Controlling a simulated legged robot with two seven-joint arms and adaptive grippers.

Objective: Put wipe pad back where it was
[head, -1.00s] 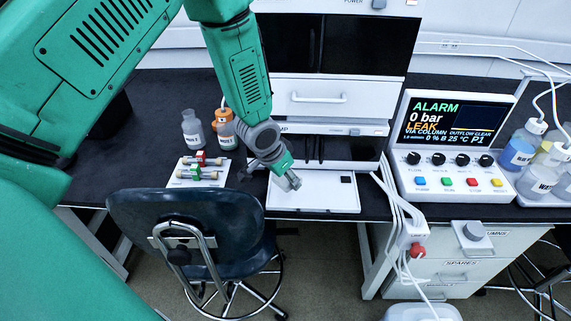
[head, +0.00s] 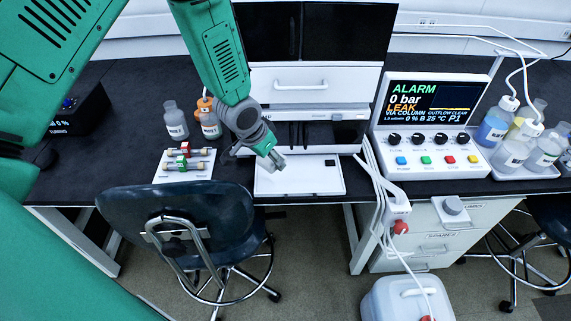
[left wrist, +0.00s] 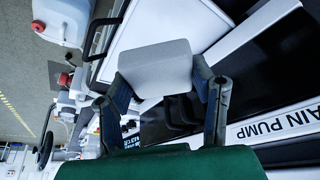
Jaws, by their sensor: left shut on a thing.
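The wipe pad is a pale grey block (left wrist: 157,68) held between the fingers of my left gripper (left wrist: 163,82) in the left wrist view. In the head view my left gripper (head: 274,160) points down at the left part of the white drip tray (head: 300,183), in front of the pump module. The pad is hard to make out there, and I cannot tell its height above the tray. My right gripper is not in view.
A dark chair (head: 180,220) stands in front of the bench on the left. A white rack with columns (head: 185,165) and bottles are left of the tray. The alarm console (head: 430,130) and white cables (head: 382,195) are to the right.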

